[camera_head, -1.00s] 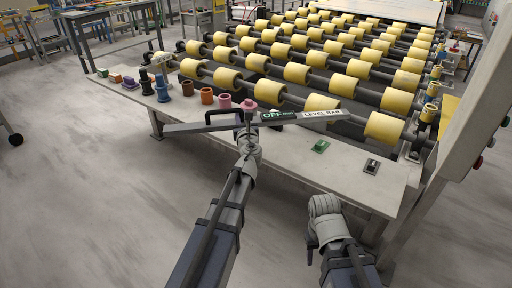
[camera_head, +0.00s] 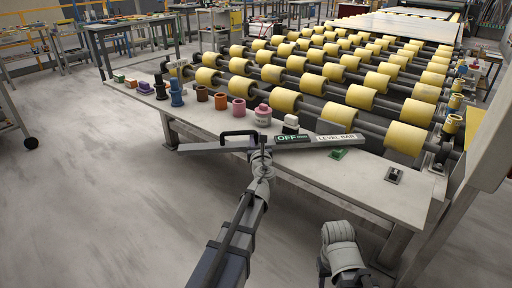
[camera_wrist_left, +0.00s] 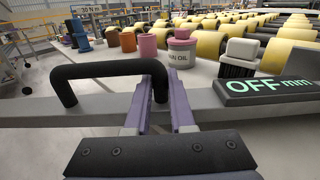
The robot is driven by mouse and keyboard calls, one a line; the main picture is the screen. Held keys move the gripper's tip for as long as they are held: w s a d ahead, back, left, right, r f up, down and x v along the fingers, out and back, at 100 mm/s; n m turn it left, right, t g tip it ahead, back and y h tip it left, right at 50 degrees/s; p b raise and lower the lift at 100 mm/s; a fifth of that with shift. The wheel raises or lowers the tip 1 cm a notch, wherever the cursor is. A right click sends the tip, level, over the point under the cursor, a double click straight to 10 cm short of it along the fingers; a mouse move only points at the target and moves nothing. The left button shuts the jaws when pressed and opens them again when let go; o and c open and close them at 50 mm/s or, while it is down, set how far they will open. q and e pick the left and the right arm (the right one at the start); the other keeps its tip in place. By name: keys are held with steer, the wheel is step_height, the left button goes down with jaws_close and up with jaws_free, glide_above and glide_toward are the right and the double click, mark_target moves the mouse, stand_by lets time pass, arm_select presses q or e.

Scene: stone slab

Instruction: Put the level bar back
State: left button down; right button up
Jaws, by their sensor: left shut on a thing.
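The level bar (camera_head: 215,147) is a long grey bar with a black handle, a dark "OFF mm" display and a white "LEVEL BAR" label. It hangs level across the bench's front edge in the head view. My left gripper (camera_head: 261,158) is shut on it near the handle. In the left wrist view, the purple-sided fingers (camera_wrist_left: 160,98) close at the right post of the handle (camera_wrist_left: 105,70), and the display (camera_wrist_left: 268,90) is to their right. Whether the bar touches the bench is unclear. My right gripper (camera_head: 340,245) is low at the right, empty-looking, its fingers hidden.
The pale bench (camera_head: 310,165) carries several coloured spools and pots, a pink-lidded oil pot (camera_head: 263,116), a white-and-black block (camera_head: 291,124), a green piece (camera_head: 338,154) and a small dark switch (camera_head: 394,175). Yellow rollers (camera_head: 405,138) stand behind. Open floor (camera_head: 90,190) lies at the left.

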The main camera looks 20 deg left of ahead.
arm_select(q)
steer(key=shift+f+b, duration=0.45)
steer(key=shift+f, duration=0.45)
steer(key=shift+r, duration=0.15)
steer(key=c, duration=0.8)
jaws_free()
steer(key=shift+o, duration=0.2)
steer(key=v, duration=1.2)
